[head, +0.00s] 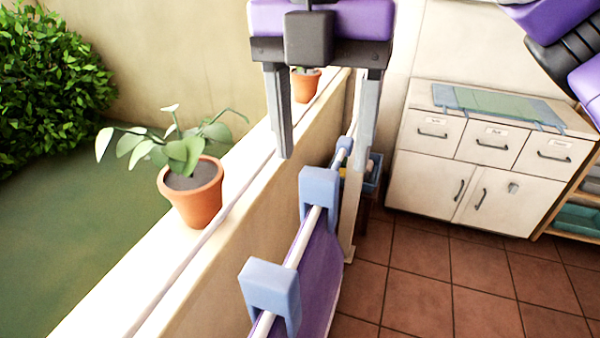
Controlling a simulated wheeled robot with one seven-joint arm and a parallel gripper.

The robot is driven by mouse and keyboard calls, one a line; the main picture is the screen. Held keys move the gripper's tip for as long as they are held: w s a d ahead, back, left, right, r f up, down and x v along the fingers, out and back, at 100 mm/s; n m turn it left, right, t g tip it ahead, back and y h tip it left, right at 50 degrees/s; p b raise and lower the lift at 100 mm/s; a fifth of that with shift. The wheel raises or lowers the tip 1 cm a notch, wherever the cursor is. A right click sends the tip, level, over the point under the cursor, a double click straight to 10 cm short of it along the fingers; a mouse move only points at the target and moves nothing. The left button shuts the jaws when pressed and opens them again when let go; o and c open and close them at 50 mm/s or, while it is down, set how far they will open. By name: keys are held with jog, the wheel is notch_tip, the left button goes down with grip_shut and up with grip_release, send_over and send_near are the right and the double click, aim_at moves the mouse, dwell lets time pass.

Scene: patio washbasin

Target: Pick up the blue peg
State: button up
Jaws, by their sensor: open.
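Light blue pegs clip a purple cloth (322,258) to a white rail (298,240). The nearest blue peg (270,285) is at the bottom, a second blue peg (320,187) is further along, and a smaller one (345,144) is beyond it. All look alike in colour. My gripper (323,154) points down with its two grey fingers apart and nothing between them. In the picture its tips are just above the second peg, one to each side; the exact height gap is hard to tell. The fingers do not appear to touch any peg.
A low wall with a white top (245,190) runs along the left of the rail, with a potted plant (193,190) and a farther pot (305,85) on it. A white cabinet (480,185) stands back right. Tiled floor (430,280) is clear.

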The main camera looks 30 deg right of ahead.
aim_at(319, 196)
jog(key=shift+w+f, duration=0.15)
jog(key=shift+f, duration=0.45)
jog(key=f, duration=0.6)
jog(key=shift+s+a+f, duration=0.1)
jog(key=shift+s+f, duration=0.15)
jog(key=shift+f, duration=0.05)
jog(key=shift+c, duration=0.2)
grip_shut()
jog(key=shift+r, duration=0.1)
